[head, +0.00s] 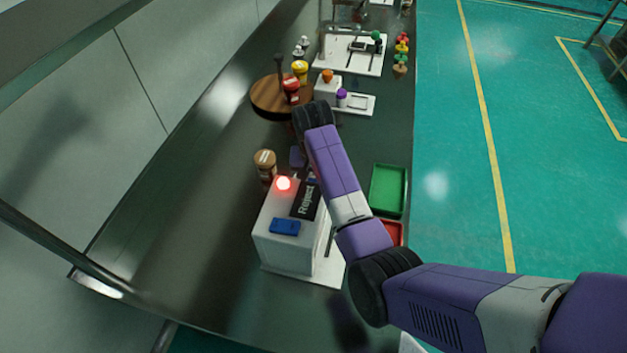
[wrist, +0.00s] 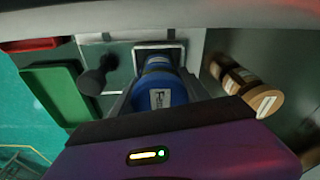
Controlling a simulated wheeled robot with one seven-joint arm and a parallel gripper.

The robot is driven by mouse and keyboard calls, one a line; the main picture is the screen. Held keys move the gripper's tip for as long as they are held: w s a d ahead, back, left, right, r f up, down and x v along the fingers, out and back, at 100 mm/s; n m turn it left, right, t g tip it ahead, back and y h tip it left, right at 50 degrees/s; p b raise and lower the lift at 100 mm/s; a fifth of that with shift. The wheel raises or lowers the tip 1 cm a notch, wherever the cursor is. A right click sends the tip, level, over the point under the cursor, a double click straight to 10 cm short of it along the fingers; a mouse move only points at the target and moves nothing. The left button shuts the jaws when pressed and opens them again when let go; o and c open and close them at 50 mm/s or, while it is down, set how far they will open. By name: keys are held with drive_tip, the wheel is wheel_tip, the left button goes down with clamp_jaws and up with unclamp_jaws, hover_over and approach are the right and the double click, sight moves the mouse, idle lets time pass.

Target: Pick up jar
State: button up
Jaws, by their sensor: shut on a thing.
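A blue jar (wrist: 165,92) with a pale label on its lid shows in the wrist view. The fingers of my gripper (wrist: 162,84) lie on both sides of it and are shut on it. The jar is at a white-framed opening (wrist: 158,46) in the white machine; I cannot tell whether it touches the frame. A brown jar with a tan lid (wrist: 255,92) stands apart to the right of my gripper. This brown jar also shows in the head view (head: 265,165), left of my arm. In the head view my arm hides the blue jar and the fingertips.
The white machine (head: 285,245) has a glowing red light and a black "Reject" sign (head: 306,200). A green tray (head: 388,190) and a partly hidden red tray (head: 393,233) lie to its right. A round wooden stand (head: 268,97) is farther back. The bench left of the machine is clear.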

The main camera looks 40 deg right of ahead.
wheel_tip(320, 180, up, 12)
drive_tip(key=shift+w+r, duration=0.1)
drive_tip(key=shift+r, duration=0.1)
wheel_tip(320, 180, up, 8)
drive_tip(key=p, duration=0.8)
drive_tip(key=shift+f, duration=0.2)
drive_tip(key=shift+d, duration=0.1)
